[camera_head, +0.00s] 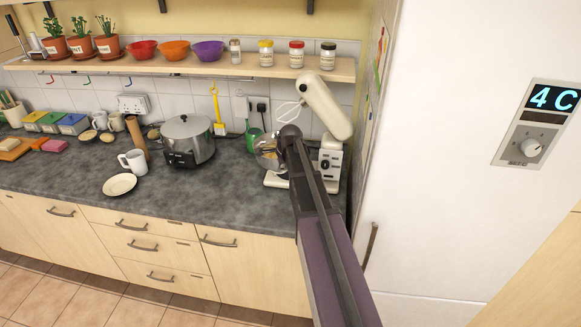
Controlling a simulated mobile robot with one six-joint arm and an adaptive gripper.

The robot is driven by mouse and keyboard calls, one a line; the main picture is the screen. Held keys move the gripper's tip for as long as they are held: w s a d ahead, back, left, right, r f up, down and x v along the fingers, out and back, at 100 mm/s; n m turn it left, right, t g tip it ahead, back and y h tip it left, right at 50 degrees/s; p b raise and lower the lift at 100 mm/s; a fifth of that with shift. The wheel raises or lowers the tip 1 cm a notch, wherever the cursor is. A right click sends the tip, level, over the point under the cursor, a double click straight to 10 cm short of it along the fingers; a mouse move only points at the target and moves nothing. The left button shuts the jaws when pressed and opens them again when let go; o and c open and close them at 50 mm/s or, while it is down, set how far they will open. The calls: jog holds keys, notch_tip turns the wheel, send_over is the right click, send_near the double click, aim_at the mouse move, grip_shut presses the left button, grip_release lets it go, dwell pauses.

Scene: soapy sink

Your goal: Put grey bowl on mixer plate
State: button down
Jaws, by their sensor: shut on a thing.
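The grey bowl (264,150) is shiny and metallic, with something yellowish inside. It is at the mixer, just left of the end of my arm, and its right side is hidden. My gripper (282,151) is shut on the bowl, but my arm hides most of the fingers. The white mixer (327,108) stands at the right end of the counter with its head tilted up and its whisk out to the left. The mixer plate (273,181) shows its pale left edge below the bowl. I cannot tell whether the bowl touches it.
A large steel pot (188,139) stands left of the mixer. A white mug (133,162) and a small plate (119,185) are farther left. A green object (254,139) is behind the bowl. A tall white fridge (455,170) borders the right. The counter front (215,190) is clear.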

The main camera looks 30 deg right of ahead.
jog(key=w+d, duration=0.1)
jog(key=d, duration=0.1)
jog(key=w+d+r+p, duration=0.1)
jog(key=d, duration=0.1)
jog(key=w+d+r, duration=0.1)
jog(key=d, duration=0.2)
jog(key=shift+w+r+p, duration=0.25)
jog(key=shift+w+p, duration=0.05)
jog(key=shift+a, duration=0.1)
notch_tip(320, 180, down, 6)
jog(key=b, duration=0.6)
jog(key=shift+f, duration=0.15)
jog(key=shift+f+b, duration=1.9)
jog(key=shift+b, duration=0.15)
jog(key=shift+f, duration=0.2)
jog(key=c, duration=0.5)
grip_release()
jog(key=shift+c, duration=0.2)
